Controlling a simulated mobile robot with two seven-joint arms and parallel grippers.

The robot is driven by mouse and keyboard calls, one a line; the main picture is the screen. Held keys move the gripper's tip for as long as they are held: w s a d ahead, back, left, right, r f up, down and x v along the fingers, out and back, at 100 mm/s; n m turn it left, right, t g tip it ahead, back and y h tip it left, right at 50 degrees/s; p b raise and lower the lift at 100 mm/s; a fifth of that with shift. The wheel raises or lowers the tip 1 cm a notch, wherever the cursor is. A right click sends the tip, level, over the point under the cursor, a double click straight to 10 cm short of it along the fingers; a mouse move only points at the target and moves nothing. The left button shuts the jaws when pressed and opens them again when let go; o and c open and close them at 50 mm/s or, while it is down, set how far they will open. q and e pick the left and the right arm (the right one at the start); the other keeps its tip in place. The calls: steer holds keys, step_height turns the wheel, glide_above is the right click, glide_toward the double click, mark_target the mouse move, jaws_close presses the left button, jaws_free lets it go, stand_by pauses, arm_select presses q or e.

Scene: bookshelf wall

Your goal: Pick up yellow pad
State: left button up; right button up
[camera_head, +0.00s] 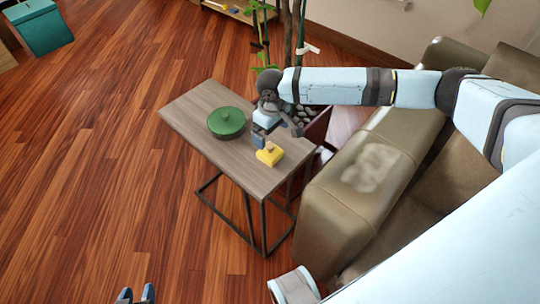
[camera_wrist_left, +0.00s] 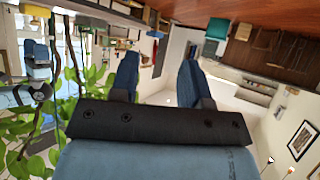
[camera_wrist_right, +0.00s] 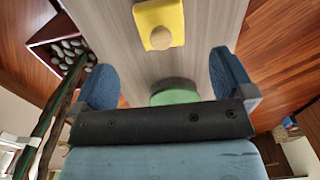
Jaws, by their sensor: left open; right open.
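The yellow pad (camera_head: 269,155), a small block with a round brown knob on top, sits near the table's right edge in the head view. In the right wrist view the yellow pad (camera_wrist_right: 176,14) is at the top, beyond the fingertips. My right gripper (camera_head: 277,137) is open above the table, just behind the pad and apart from it. Its blue fingers (camera_wrist_right: 165,72) have nothing between them. My left gripper (camera_head: 136,296) is open and empty at the bottom edge of the head view, far from the table; its fingers also show in the left wrist view (camera_wrist_left: 158,70).
A green lidded pot (camera_head: 227,121) stands left of the pad on the wooden side table (camera_head: 194,102). A brown sofa (camera_head: 345,210) borders the table on the right. A plant and a pebble-filled planter (camera_wrist_right: 62,52) are behind it. The floor to the left is clear.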

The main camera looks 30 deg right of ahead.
mark_target(270, 145)
steer(key=f, duration=0.3)
steer(key=f+b, duration=0.1)
steer(key=f, duration=0.2)
steer(key=f+b, duration=0.1)
steer(key=f, duration=0.2)
steer(key=shift+w+a+f, duration=0.1)
steer(key=shift+w+f, duration=0.2)
steer(key=shift+w, duration=0.05)
steer(key=c, duration=1)
